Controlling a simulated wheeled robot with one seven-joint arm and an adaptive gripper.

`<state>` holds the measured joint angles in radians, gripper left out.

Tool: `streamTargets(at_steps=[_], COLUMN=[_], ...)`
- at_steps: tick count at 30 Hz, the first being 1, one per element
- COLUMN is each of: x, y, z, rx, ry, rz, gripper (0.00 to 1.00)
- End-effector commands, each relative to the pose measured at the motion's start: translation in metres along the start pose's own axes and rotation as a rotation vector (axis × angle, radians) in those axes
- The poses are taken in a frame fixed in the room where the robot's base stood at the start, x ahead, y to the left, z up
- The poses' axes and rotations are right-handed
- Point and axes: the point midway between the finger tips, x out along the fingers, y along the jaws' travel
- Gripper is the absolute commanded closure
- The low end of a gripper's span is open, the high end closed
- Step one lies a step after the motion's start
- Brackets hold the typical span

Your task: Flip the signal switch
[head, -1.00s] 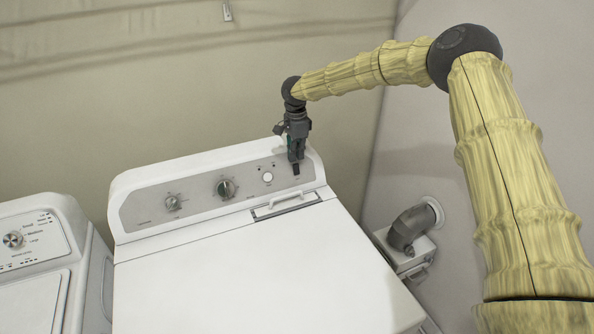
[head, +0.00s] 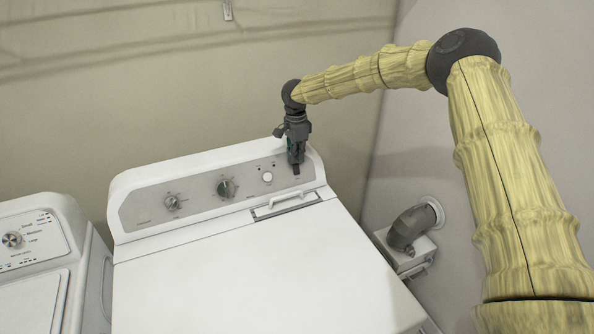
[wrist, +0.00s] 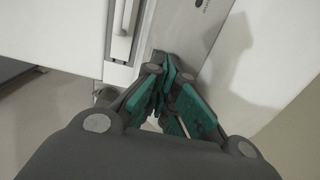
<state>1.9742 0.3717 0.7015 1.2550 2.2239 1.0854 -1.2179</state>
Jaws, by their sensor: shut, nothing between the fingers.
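My gripper (head: 296,168) is shut and empty, pointing down at the right end of the control panel (head: 150,208) of the white machine. Its fingertips are at or just in front of the panel; I cannot tell if they touch it. In the wrist view my gripper (wrist: 168,75) shows green finger pads close together beside the grey panel strip (wrist: 195,25). The signal switch is not visible; the fingers may hide it. A round white button (head: 267,177) and two dark knobs, one in the middle (head: 226,188) and one at left (head: 172,203), are on the panel.
A second white machine (head: 40,290) stands at the left. A grey pipe elbow (head: 408,228) comes from the right wall. The wall behind is close to the panel.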

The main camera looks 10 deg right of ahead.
Motion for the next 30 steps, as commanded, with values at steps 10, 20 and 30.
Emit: streamTargets(at_steps=[10, 20, 30], x=[0.004, 0.008, 0.012], y=[0.0, 0.0, 0.0], z=[0.0, 0.0, 0.0], rx=[0.0, 0.0, 0.0], ry=[0.0, 0.0, 0.0], rz=[0.0, 0.0, 0.0], gripper=[1.0, 1.0, 1.0])
